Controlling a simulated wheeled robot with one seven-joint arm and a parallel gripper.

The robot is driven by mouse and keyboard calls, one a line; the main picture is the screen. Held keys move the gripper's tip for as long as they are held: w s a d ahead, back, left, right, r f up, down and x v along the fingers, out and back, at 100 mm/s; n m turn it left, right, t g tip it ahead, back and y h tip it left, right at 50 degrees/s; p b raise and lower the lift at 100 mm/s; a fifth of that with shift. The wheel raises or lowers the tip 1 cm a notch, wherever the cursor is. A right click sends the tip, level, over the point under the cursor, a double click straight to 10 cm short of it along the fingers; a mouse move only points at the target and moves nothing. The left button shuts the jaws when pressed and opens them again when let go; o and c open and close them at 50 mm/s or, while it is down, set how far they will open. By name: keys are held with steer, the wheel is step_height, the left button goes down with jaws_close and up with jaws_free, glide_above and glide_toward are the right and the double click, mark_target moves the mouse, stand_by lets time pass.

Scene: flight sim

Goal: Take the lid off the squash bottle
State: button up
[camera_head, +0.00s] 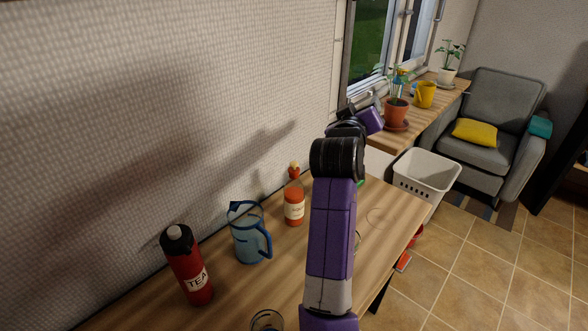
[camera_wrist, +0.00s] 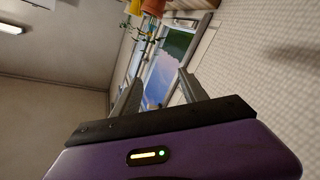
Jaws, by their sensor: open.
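An orange bottle (camera_head: 294,208) with a pale label stands upright on the wooden worktop near the wall in the head view. Its label is too small to read; it is the likeliest squash bottle. A red and cream top (camera_head: 294,170) sits on it. My gripper (camera_wrist: 162,72) is open and empty in the wrist view, with the window beyond its fingers. In the head view my arm reaches up past the right of the bottle, and its far end is near the window, apart from the bottle. The wrist view does not show the bottle.
A blue jug (camera_head: 247,240) and a red tea flask (camera_head: 187,268) stand left of the bottle. A glass (camera_head: 267,320) is at the front. A potted plant (camera_head: 397,112) and a yellow watering can (camera_head: 425,95) stand by the window. A white basket (camera_head: 427,172) is below.

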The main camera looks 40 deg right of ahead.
steer(key=m+g, duration=0.1)
steer(key=g, duration=0.1)
steer(key=m+g+y, duration=0.1)
steer(key=y, duration=1.2)
glide_toward(294, 164)
steer(key=d+f, duration=0.1)
steer(key=shift+a+x, duration=0.2)
steer(key=shift+x, duration=1.8)
steer(key=shift+a+x, duration=0.2)
steer(key=shift+x, duration=1.8)
steer(key=shift+w, duration=0.15)
jaws_close()
